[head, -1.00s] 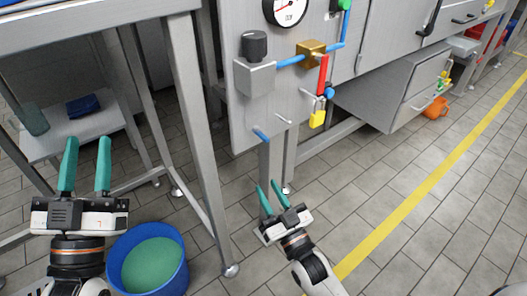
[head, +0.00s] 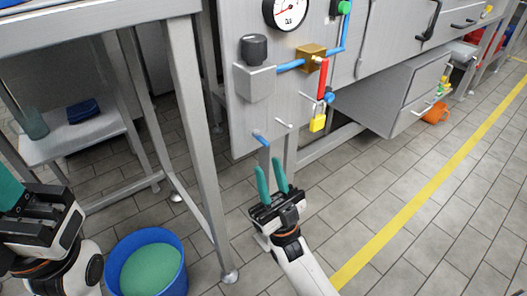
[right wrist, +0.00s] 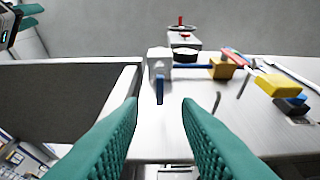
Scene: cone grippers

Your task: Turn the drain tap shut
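A brass valve body (head: 311,57) with a long red lever (head: 322,79) hanging down sits on the grey panel (head: 240,110); it looks like the tap. A yellow padlock (head: 318,123) hangs by the lever's lower end. The brass body also shows in the right wrist view (right wrist: 222,68). A short blue stub (head: 260,138) sticks out low on the panel. My right gripper (head: 269,165) is open and empty, just below this stub. In the right wrist view the stub (right wrist: 160,89) is ahead between the fingertips. My left gripper (head: 12,195) is cut off at the left edge.
A grey box with a black knob (head: 254,47) and a gauge (head: 287,10) are on the panel. A metal peg (head: 284,123) sticks out right of the stub. A table leg (head: 195,130) stands left of my right gripper. A blue bucket (head: 148,264) stands on the floor.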

